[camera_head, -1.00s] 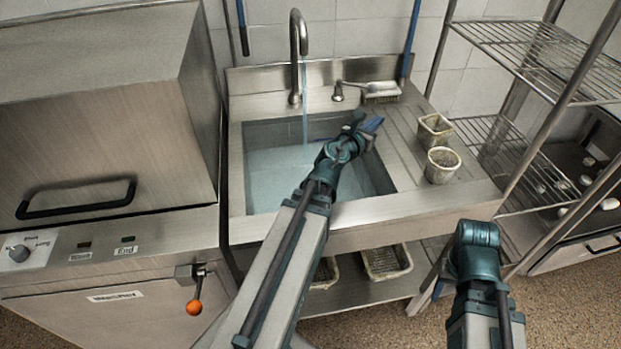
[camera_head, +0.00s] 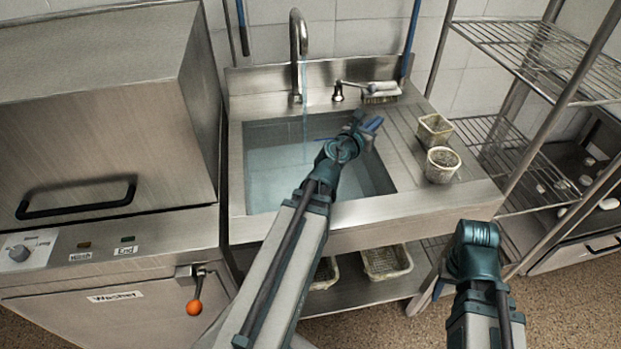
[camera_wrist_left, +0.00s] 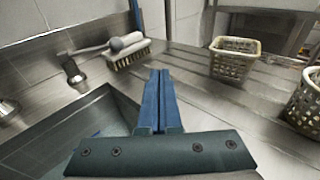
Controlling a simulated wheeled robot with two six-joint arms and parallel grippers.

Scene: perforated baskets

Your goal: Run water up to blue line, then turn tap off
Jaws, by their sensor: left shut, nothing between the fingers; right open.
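Thin blue water runs from the tap spout (camera_head: 298,38) into the sink (camera_head: 236,165), where pale blue water (camera_head: 270,175) covers the bottom. My left gripper (camera_head: 374,123) is shut and empty over the sink's right edge, in front of and apart from the lever. Its blue fingers show in the left wrist view (camera_wrist_left: 158,98). My right gripper (camera_head: 475,250) is low at the right, its fingers mostly hidden.
A brush (camera_head: 381,93) lies right beside the lever. Two perforated baskets (camera_head: 434,130) (camera_head: 442,166) stand on the right drainboard. A washer (camera_head: 100,120) closes off the left side; a wire rack (camera_head: 535,55) stands at right.

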